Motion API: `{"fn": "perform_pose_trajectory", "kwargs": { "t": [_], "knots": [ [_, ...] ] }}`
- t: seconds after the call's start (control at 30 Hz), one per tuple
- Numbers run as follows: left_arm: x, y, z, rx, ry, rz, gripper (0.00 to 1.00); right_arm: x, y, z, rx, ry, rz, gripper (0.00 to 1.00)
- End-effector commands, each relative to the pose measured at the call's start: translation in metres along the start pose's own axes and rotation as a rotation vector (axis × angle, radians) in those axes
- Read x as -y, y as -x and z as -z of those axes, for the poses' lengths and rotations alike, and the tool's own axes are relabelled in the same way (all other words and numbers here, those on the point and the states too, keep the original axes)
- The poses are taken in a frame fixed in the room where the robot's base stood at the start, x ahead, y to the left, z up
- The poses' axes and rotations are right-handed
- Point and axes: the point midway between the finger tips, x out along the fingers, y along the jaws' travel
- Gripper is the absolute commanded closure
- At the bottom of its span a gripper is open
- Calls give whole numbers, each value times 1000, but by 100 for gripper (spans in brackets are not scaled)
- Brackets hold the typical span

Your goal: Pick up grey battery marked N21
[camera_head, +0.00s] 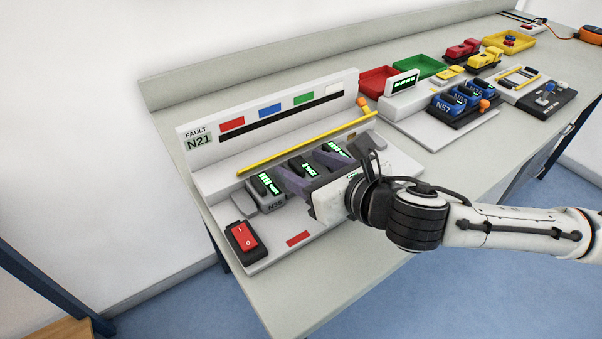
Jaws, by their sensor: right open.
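The white charging station (215,178) has a display (199,141) reading FAULT N21. Several grey batteries with green-lit screens sit in a row in it. The leftmost battery (266,198) has a front label I cannot read for certain. The middle battery (302,166) is partly hidden by my right gripper, and its label does not show. Another battery (335,149) on the right is also partly covered. I cannot tell which is N21. My right gripper (315,172) is open, its dark fingers reaching over the middle of the row. My left gripper is not in view.
A yellow bar (305,139) runs behind the batteries. A red switch (243,236) stands at the station's front left. Further right are a dock with blue batteries (460,97), red (375,80) and green (420,66) trays, and a black control box (548,98). The bench front is clear.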

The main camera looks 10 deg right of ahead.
Motion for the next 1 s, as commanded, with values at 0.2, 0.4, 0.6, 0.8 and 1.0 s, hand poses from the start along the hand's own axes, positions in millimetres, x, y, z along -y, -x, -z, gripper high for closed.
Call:
{"fn": "perform_pose_trajectory", "kwargs": {
  "t": [0.2,0.4,0.6,0.8,1.0],
  "knots": [
    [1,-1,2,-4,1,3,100,1,-16,0,1,1,1,44],
    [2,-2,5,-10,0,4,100,1,-16,0,0,1,1,47],
    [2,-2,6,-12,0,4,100,1,-16,0,0,0,1,81],
    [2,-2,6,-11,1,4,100,1,-16,-1,2,1,1,94],
    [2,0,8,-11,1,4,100,1,-15,-3,2,1,1,94]
  ]
}}
